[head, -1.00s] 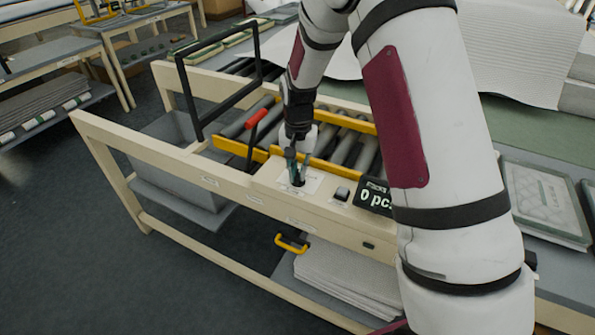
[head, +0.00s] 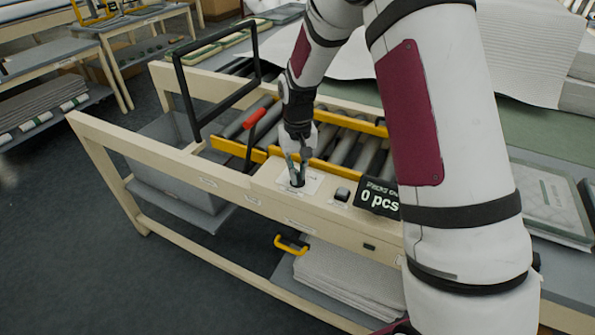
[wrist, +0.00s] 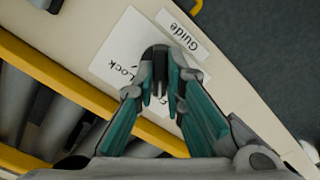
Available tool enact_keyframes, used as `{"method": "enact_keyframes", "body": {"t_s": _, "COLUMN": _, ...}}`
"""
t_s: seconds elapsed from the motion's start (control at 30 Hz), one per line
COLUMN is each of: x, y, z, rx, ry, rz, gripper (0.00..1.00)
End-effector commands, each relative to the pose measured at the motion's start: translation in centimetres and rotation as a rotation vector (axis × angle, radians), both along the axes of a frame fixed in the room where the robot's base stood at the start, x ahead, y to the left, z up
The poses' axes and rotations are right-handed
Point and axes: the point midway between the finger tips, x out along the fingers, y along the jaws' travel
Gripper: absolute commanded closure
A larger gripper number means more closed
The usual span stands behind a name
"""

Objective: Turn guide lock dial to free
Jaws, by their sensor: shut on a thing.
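The guide lock dial (wrist: 155,58) is a small black knob on a white label plate (wrist: 120,45) on the pale front rail of the bench. In the wrist view the plate reads "Lock" on the visible side, and a tag beside it reads "Guide" (wrist: 181,32). My gripper (wrist: 158,97) points down over the dial with its teal fingers closed on it. In the head view my gripper (head: 298,178) stands at the dial on the rail. The fingers cover part of the dial and of the plate, so the dial's setting cannot be read.

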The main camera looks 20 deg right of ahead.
Motion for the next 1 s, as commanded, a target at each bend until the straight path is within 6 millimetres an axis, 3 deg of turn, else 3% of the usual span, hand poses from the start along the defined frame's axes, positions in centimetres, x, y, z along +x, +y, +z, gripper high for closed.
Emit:
{"method": "enact_keyframes", "body": {"t_s": 0.3, "x": 0.1, "y": 0.0, "z": 0.1, "rx": -0.001, "ry": -0.002, "rz": 0.004, "gripper": 1.00}}
{"method": "enact_keyframes", "body": {"t_s": 0.33, "x": 0.1, "y": 0.0, "z": 0.1, "rx": -0.001, "ry": -0.002, "rz": 0.004, "gripper": 0.85}}
{"method": "enact_keyframes", "body": {"t_s": 0.4, "x": 0.1, "y": 0.0, "z": 0.1, "rx": -0.001, "ry": -0.002, "rz": 0.004, "gripper": 0.69}}
{"method": "enact_keyframes", "body": {"t_s": 0.77, "x": 0.1, "y": 0.0, "z": 0.3, "rx": 0.000, "ry": -0.002, "rz": 0.002, "gripper": 0.69}}
{"method": "enact_keyframes", "body": {"t_s": 1.0, "x": 0.1, "y": 0.0, "z": 3.6, "rx": 0.000, "ry": -0.005, "rz": 0.003, "gripper": 0.69}}
